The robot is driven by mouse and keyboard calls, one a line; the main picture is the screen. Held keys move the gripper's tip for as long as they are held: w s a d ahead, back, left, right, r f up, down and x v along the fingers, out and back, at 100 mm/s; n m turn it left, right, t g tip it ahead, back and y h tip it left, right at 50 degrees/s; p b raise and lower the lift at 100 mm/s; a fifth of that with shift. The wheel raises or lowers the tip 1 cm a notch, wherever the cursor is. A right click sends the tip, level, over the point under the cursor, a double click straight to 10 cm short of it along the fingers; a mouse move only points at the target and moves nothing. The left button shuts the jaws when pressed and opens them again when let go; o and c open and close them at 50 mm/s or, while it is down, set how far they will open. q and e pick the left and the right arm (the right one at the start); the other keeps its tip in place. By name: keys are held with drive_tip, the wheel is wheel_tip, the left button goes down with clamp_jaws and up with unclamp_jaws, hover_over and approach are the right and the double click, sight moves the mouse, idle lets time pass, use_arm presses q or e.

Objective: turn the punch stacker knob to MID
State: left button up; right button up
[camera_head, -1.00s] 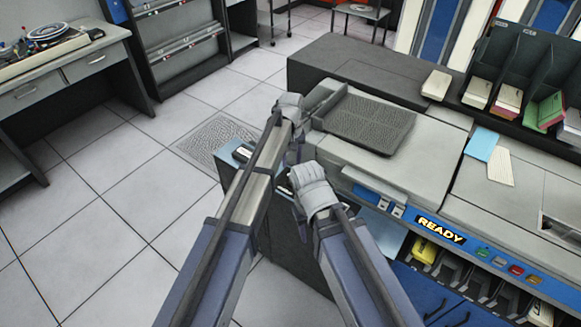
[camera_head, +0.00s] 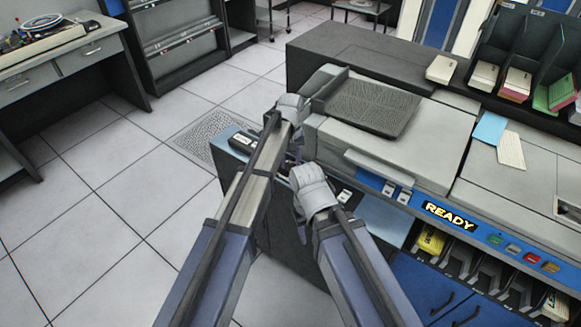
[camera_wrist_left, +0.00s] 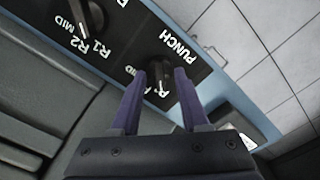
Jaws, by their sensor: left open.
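The punch stacker knob (camera_wrist_left: 156,80) is a dark knob on a black panel, with the upside-down word PUNCH beside it in the left wrist view. My left gripper (camera_wrist_left: 160,76) is open, with one purple finger on each side of this knob; whether they touch it cannot be told. The fingers and knob hide some of its position labels, so its setting is unclear. In the head view my left gripper (camera_head: 297,152) is over the console's left end, its tips largely hidden. My right arm's grey wrist is beside it, and its jaws cannot be made out.
A second knob (camera_wrist_left: 84,18), marked MID, R2 and R1, is nearby on the same panel. The console (camera_head: 395,150) stretches right, with a READY sign (camera_head: 450,216) and colored buttons. A card rack (camera_head: 525,65) stands at the back right. Tiled floor (camera_head: 120,190) is clear on the left.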

use_arm(q)
clamp_jaws()
idle(0.4)
